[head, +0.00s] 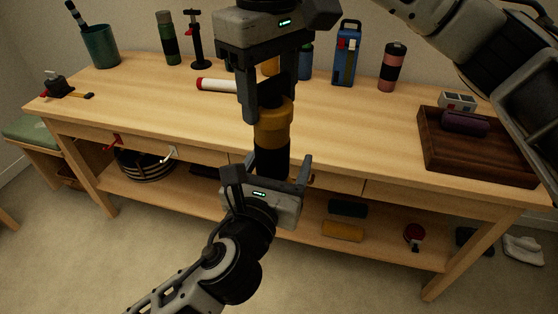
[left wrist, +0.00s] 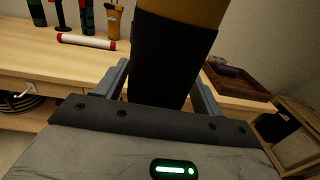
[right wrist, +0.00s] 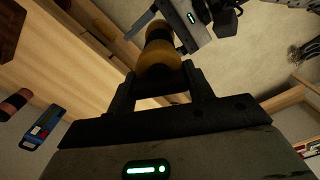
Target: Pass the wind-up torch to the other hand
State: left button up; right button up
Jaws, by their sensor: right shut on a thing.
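My left gripper (head: 268,174) is below, pointing up. Its fingers are open on either side of the black lower end. In the left wrist view the black part (left wrist: 165,60) stands between the fingers, with gaps beside it.
The wooden table (head: 345,125) behind holds a red-and-white tube (head: 218,85), a blue lantern-like box (head: 346,55), a pink-and-black bottle (head: 392,67) and a dark wooden tray (head: 480,163). Several things lie on the lower shelf (head: 385,245). Free air surrounds the torch.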

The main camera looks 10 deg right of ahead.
pick_arm(q)
jog(key=c, duration=1)
jog(key=shift+c, duration=0.3)
pick_arm(e)
jog(key=o, duration=1.6)
